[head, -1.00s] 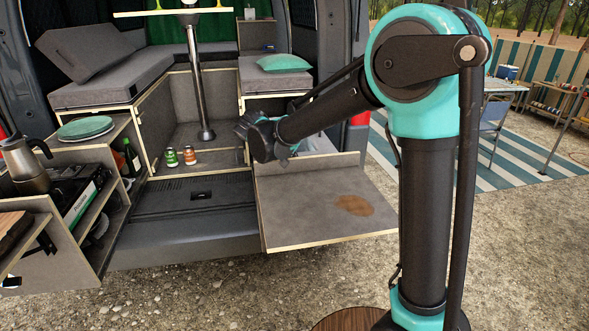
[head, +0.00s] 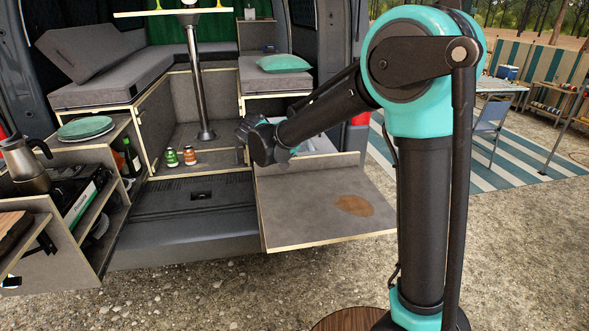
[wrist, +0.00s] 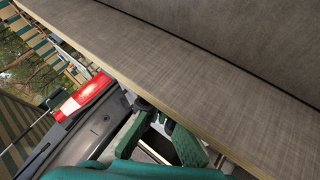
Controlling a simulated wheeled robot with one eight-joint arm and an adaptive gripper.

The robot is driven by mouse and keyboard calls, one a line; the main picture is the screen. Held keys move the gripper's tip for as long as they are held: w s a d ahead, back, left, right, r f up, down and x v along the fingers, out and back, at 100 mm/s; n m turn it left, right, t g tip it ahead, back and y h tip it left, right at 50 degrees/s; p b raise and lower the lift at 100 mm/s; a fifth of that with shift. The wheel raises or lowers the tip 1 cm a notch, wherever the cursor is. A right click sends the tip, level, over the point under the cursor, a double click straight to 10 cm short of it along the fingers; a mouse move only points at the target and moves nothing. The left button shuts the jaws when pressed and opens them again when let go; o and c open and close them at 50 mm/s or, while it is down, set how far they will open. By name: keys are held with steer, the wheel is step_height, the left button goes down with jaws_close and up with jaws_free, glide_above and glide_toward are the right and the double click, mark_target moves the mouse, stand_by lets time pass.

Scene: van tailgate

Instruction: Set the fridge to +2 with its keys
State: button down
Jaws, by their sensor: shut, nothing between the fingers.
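No fridge display or keys can be made out. A pale surface (head: 318,142), perhaps the top of the fridge, shows partly behind my forearm, at the right of the van opening; I cannot tell for sure. In the wrist view, my gripper (wrist: 165,133) shows green fingers beside the plywood edge of a grey panel (wrist: 215,85). It is shut and empty. I cannot tell whether it touches anything.
A lowered grey panel (head: 310,215) with a brown stain lies in front of the right unit. A red tail light (wrist: 84,97) is near my gripper. A kitchen unit (head: 95,235) juts out at left.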

steer(key=shift+s+d+f, duration=0.1)
steer(key=shift+s+f, duration=0.2)
steer(key=shift+f, duration=0.35)
stand_by(0.7)
steer(key=shift+s+r, duration=0.1)
steer(key=shift+r, duration=0.35)
step_height(320, 180, up, 2)
steer(key=shift+s+r, duration=0.1)
steer(key=shift+s, duration=0.05)
steer(key=shift+w+r, duration=0.2)
steer(key=shift+r, duration=1.35)
steer(key=shift+w, duration=0.1)
